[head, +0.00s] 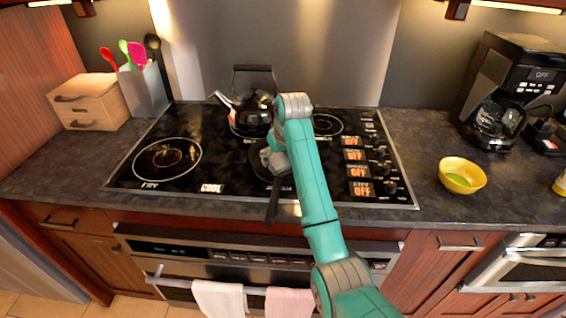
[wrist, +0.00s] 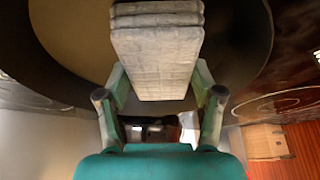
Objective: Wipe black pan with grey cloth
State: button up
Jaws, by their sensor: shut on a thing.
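The black pan (head: 258,171) sits on the front middle of the cooktop, its handle pointing toward the front edge. My arm covers part of it in the head view. In the wrist view the pan (wrist: 245,50) is a wide dark round shape with a brownish inside, filling the top. The grey cloth (wrist: 155,55) is a folded pale block between my gripper's fingers (wrist: 160,88). My gripper (head: 268,158) is shut on the cloth and is over the pan in the head view. Whether the cloth touches the pan surface cannot be told.
A black kettle (head: 252,105) stands behind the pan on the cooktop (head: 205,178). A yellow bowl (head: 462,176) and a coffee maker (head: 512,85) are at right. A wooden box (head: 88,103) and a utensil holder (head: 143,92) are at left. Towels (head: 219,300) hang below the front edge.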

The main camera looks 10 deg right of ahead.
jog(key=shift+s+d+r, duration=0.1)
jog(key=shift+s+d, duration=0.15)
jog(key=shift+d, duration=0.35)
jog(key=shift+w+a+f, duration=0.2)
jog(key=shift+w+a, duration=0.05)
jog(key=shift+a, duration=0.45)
jog(key=shift+r, duration=0.2)
jog(key=shift+r, duration=0.35)
jog(key=shift+w+d, duration=0.15)
jog(key=shift+d, duration=0.45)
jog(key=shift+w+d, duration=0.15)
jog(key=shift+d, duration=0.45)
jog(key=shift+r, duration=2.75)
